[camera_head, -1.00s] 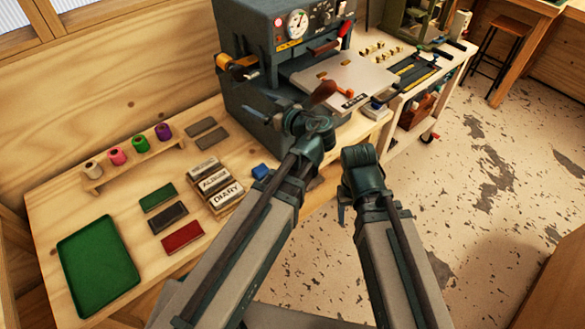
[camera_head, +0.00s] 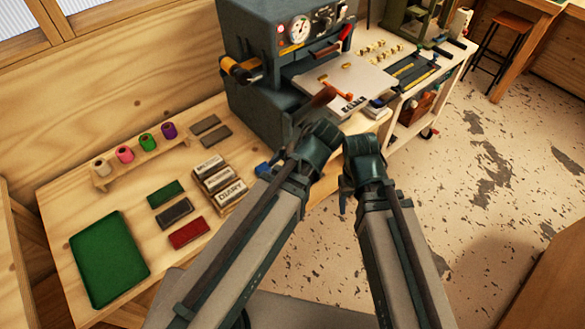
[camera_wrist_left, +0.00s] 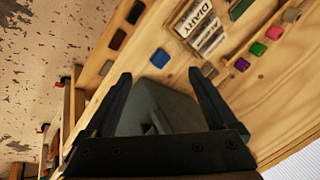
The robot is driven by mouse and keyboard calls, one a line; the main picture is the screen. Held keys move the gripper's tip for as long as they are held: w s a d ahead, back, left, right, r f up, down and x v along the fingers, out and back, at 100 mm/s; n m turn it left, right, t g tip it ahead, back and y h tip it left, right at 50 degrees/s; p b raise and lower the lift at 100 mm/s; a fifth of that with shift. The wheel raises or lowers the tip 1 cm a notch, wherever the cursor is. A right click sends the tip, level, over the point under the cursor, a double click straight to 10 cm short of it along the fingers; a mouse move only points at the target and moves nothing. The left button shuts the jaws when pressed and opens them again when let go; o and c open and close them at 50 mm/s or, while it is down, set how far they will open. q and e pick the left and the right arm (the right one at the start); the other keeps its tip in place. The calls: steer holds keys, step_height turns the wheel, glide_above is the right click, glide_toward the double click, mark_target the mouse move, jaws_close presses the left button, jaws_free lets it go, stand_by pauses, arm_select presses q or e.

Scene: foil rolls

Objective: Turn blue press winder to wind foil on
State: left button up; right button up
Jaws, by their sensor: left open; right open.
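The dark blue-grey press (camera_head: 262,50) stands at the back of the bench. A gold-orange roll with a dark end (camera_head: 243,72) sticks out from its left side; I cannot tell whether this is the winder. A brown-knobbed handle (camera_head: 322,97) shows at its front, just above my left wrist. My left gripper is open and empty in the left wrist view (camera_wrist_left: 160,82), above the bench, apart from the press roll; its fingers are mostly hidden in the head view. My right gripper (camera_head: 347,182) hangs off the bench's front edge, away from the press.
A small blue block (camera_head: 264,169) lies near my left wrist and shows in the left wrist view (camera_wrist_left: 160,58). Lettered blocks (camera_head: 214,180), coloured spools (camera_head: 147,141) on a rack and a green tray (camera_head: 108,258) lie to the left. The floor at right is open.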

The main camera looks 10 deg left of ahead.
arm_select(q)
steer(key=shift+s+d+f+m+g+h, duration=0.2)
steer(key=shift+s+d+m+g+h, duration=0.25)
steer(key=shift+s+d+m, duration=0.35)
steer(key=shift+d, duration=0.1)
steer(key=s+d+f+m+g+h, duration=0.1)
steer(key=s+d+m+g+h, duration=0.1)
steer(key=s+d, duration=0.3)
steer(key=shift+s+d+f+m+h, duration=0.35)
steer(key=shift+m+h, duration=0.2)
steer(key=shift+m, duration=0.35)
